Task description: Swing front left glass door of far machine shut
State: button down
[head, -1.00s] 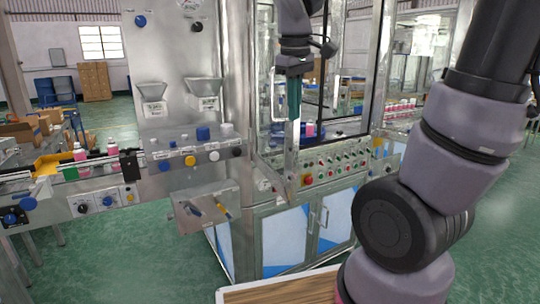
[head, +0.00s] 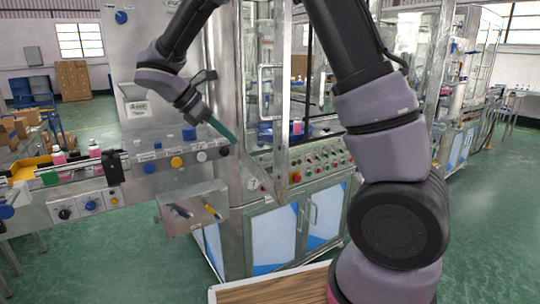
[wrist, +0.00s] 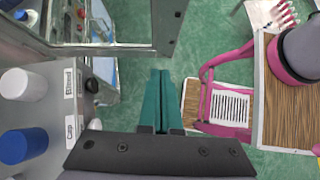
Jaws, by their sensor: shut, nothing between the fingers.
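The far machine's front left glass door (head: 285,100) stands open in the head view, swung out toward me in a metal frame with a long upright handle (head: 262,92). In the wrist view its metal frame (wrist: 170,22) shows at the top. My gripper (head: 230,136) has teal fingers, shut and empty, pointing down and right in the head view. It is left of the door, apart from its frame, near the dispensing panel. The shut fingers also show in the wrist view (wrist: 161,75), over bare floor.
The grey panel with blue, yellow and white knobs (head: 176,162) is close by my gripper. A small metal tray (head: 190,207) juts out below it. The machine's button panel (head: 310,158) lies behind the door.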

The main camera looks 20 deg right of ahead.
send_near(274, 162)
notch_tip(274, 162, down, 4)
jog(key=d, duration=0.2)
jog(key=shift+w+d+f+n, duration=0.1)
jog(key=shift+d+n, duration=0.1)
jog(key=shift+d, duration=0.3)
jog(key=shift+w+d+f+n, duration=0.1)
jog(key=shift+d+f+n, duration=0.1)
jog(key=shift+d, duration=0.25)
